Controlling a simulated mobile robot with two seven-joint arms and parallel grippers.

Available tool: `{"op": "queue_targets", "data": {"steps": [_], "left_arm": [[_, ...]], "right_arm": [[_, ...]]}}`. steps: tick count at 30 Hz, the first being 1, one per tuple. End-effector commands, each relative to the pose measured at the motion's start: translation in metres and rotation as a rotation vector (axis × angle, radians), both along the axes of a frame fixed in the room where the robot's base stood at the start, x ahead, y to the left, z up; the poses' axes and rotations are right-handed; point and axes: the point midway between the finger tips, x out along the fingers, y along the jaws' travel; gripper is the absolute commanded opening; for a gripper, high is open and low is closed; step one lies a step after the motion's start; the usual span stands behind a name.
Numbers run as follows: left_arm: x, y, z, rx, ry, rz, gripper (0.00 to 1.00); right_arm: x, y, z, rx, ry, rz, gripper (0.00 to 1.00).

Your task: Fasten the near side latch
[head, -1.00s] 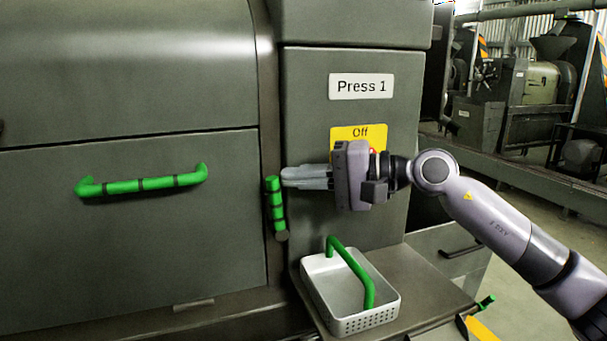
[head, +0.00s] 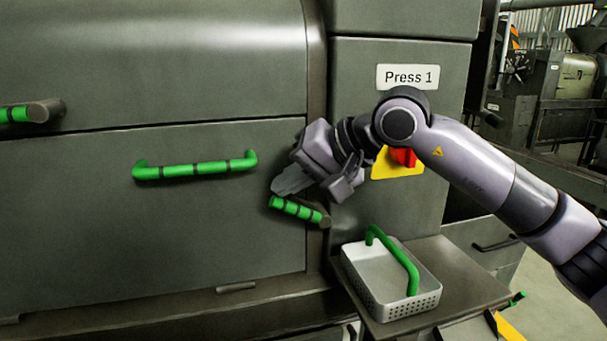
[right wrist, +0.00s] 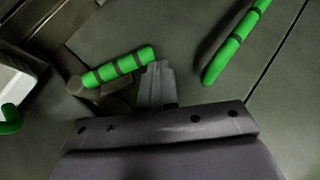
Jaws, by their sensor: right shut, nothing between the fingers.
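The near side latch is a green banded handle (head: 298,210) with a dark pivot at its lower right end. It lies slanted, close to level, its free end pointing left over the lower front panel (head: 215,235). My right gripper (head: 288,183) is shut and empty just above the latch. In the right wrist view the shut fingertips (right wrist: 157,75) lie against or very near the free end of the latch (right wrist: 120,67); I cannot tell if they touch. My left gripper is not in view.
A green bar handle (head: 195,169) is on the lower panel. Another green-gripped latch (head: 30,112) shows at the far left. A white perforated basket (head: 392,290) with a green handle stands on a shelf at lower right. A red switch (head: 403,157) on a yellow plate is behind my arm.

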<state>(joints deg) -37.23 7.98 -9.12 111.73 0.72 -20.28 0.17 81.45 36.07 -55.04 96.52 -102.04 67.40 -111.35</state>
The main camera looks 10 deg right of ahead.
Motion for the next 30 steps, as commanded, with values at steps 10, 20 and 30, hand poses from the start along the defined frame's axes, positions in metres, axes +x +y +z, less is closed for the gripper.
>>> {"op": "queue_targets", "data": {"steps": [10,20,30], "left_arm": [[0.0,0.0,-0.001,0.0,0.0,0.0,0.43],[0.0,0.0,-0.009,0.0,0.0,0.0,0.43],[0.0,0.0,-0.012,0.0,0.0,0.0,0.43]], "right_arm": [[-0.001,0.023,-0.023,-0.31,-0.012,0.001,0.0],[-0.001,0.031,-0.041,-0.42,-0.012,-0.001,0.0],[-0.002,0.035,-0.047,-0.419,-0.01,0.002,0.0]]}}
